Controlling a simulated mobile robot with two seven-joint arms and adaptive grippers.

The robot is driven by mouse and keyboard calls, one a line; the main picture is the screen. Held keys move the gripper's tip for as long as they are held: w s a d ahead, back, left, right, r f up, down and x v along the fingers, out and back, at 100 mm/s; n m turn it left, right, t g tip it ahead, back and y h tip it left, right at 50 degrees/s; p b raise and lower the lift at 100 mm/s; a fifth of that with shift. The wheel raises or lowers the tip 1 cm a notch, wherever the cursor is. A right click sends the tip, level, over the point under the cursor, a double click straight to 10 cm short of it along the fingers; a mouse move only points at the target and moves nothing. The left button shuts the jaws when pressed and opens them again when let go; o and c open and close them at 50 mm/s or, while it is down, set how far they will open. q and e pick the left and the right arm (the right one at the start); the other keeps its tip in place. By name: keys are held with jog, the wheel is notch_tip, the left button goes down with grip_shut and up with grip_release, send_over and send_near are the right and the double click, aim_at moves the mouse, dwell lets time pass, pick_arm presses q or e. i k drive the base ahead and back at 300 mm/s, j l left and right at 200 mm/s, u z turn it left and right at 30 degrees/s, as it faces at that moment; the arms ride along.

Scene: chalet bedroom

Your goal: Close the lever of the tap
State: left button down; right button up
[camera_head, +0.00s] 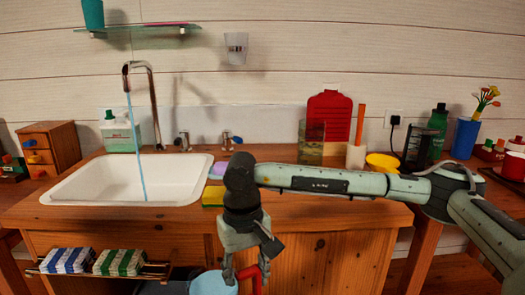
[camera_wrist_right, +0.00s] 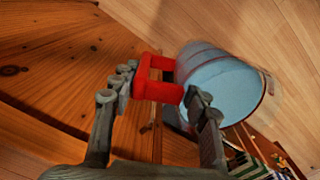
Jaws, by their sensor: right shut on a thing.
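The chrome tap (camera_head: 150,88) arches over the white sink, and a thin blue stream of water (camera_head: 135,140) runs from its spout. Behind the sink stand a tap handle (camera_head: 184,139) and a second one with a blue lever (camera_head: 234,140). My right gripper (camera_head: 246,275) points down in front of the wooden counter, below and apart from the levers. It is shut on the red handle of a light blue mug-like container (camera_head: 213,284). The red handle (camera_wrist_right: 160,90) is between the fingers in the right wrist view, beside the blue container (camera_wrist_right: 222,88). My left gripper is not in view.
The white sink (camera_head: 75,186) is set in the counter. A sponge (camera_head: 212,196) and soap bottle (camera_head: 120,133) stand close to it.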

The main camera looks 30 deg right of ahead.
aim_at(228, 133)
jog(key=i+j+z, duration=0.15)
jog(key=z, duration=1.15)
jog(key=i+j+z, duration=0.1)
jog(key=j+z, duration=0.2)
jog(key=z, duration=0.15)
jog(key=j+z, duration=0.35)
jog(key=z, duration=0.15)
jog(key=i+j+z, duration=0.1)
jog(key=j+z, duration=0.2)
jog(key=j, duration=0.4)
